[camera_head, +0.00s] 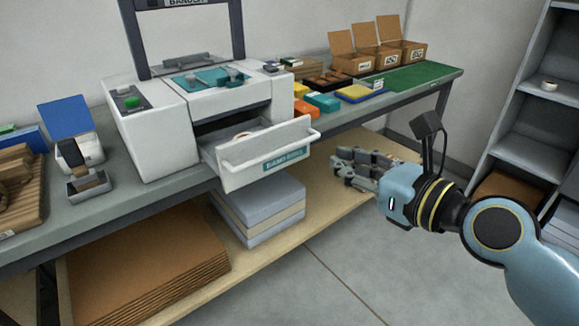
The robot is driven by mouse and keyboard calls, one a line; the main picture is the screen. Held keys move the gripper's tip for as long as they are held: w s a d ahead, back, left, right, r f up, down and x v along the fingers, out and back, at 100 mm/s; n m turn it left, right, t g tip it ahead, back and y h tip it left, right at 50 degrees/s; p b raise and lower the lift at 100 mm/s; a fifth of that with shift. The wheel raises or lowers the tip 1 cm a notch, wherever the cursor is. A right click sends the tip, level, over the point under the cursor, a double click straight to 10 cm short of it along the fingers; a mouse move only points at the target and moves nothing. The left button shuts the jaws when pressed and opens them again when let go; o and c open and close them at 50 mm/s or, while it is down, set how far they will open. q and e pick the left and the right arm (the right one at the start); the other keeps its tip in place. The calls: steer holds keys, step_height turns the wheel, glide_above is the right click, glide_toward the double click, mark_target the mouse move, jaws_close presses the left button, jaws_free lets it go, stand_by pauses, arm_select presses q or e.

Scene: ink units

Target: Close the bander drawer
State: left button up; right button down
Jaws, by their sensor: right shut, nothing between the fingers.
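The bander (160,125) is a white machine on the grey workbench. Its drawer (240,172) stands pulled out at the front, with a white bar handle (268,143) and a teal label on its face. A pale roll-like thing shows partly inside the drawer. My right gripper (338,166) is to the right of the drawer front, apart from it in the picture. Its fingers are shut and empty and point left. My left gripper is not in view.
The bench (150,203) has a lower shelf with flat cardboard (150,265) and a stack of pale sheets (255,210). Small boxes (355,63) and a green mat (415,76) lie at the bench's right end. A grey shelf unit (535,115) stands at right. Floor in front is clear.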

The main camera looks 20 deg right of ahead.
steer(key=s, duration=0.1)
steer(key=b, duration=0.2)
glide_toward(283, 151)
steer(key=shift+g, duration=0.3)
steer(key=x, duration=0.6)
steer(key=shift+w+r, duration=0.1)
steer(key=shift+w, duration=0.15)
steer(key=shift+w+a, duration=0.1)
steer(key=shift+w, duration=0.25)
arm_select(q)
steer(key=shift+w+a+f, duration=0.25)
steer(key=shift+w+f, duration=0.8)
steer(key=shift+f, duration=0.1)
arm_select(e)
steer(key=shift+a, duration=0.1)
